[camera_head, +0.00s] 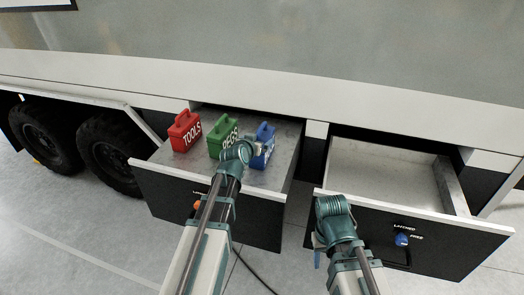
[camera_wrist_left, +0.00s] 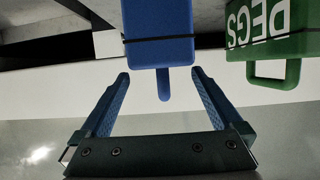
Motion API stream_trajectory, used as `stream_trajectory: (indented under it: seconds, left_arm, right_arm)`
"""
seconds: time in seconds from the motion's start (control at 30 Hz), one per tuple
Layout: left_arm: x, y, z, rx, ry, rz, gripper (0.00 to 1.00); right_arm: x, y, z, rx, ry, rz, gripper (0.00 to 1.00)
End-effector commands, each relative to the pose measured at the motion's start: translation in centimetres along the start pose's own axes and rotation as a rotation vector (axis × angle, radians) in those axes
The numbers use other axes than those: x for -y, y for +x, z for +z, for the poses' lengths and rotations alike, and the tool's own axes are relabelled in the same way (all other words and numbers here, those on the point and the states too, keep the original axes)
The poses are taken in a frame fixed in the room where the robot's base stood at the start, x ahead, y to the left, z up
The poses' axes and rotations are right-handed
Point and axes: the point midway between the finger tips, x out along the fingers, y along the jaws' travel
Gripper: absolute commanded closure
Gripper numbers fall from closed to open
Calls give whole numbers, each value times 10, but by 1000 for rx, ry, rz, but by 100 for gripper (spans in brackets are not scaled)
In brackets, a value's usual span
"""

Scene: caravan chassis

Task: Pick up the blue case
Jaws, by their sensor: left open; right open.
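The blue case (camera_head: 265,151) stands in the open left drawer, at the right end of a row of three cases. My left gripper (camera_head: 251,146) is at the blue case, partly covering its front in the head view. In the left wrist view the blue case (camera_wrist_left: 158,35) is straight ahead, and its narrow handle sits between the two spread fingers of my left gripper (camera_wrist_left: 160,74). The fingers appear apart from the handle on both sides. My right gripper (camera_head: 318,256) is open and empty by the front of the right drawer, mostly hidden by its wrist.
A green PEGS case (camera_head: 222,138) stands close to the left of the blue case. A red TOOLS case (camera_head: 185,131) is further left. The open right drawer (camera_head: 385,172) is empty. A latch knob (camera_head: 402,240) is on its front. Wheels (camera_head: 108,153) are at left.

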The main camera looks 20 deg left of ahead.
Motion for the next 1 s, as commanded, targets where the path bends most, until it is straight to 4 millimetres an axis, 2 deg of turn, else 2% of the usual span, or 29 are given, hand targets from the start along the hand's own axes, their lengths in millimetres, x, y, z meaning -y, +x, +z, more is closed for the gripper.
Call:
stream_trajectory:
  seconds: [0.03, 0.2, 0.33, 0.63, 0.87, 0.9, 1.0]
  left_arm:
    - [0, 8, 1, 0, 1, 0, 0]
    - [0, 8, 0, 0, 0, 0, 0]
    - [1, 16, 2, 0, 0, 0, 0]
    - [4, 58, 4, 0, -1, 2, 0]
    - [3, 59, 3, 0, -1, 1, 0]
    - [3, 59, 3, 0, -1, 1, 2]
    - [3, 59, 3, 0, -1, 1, 20]
  right_arm:
    - [0, 4, 0, 0, 0, 0, 50]
    - [0, 3, 0, 0, 0, 0, 50]
    - [1, 8, 0, 0, 1, 0, 50]
    - [2, 26, -2, 0, 1, 0, 50]
    - [2, 25, -2, 0, 1, 0, 50]
    - [2, 25, -2, 0, 1, 0, 50]
    - [2, 25, -2, 0, 1, 0, 50]
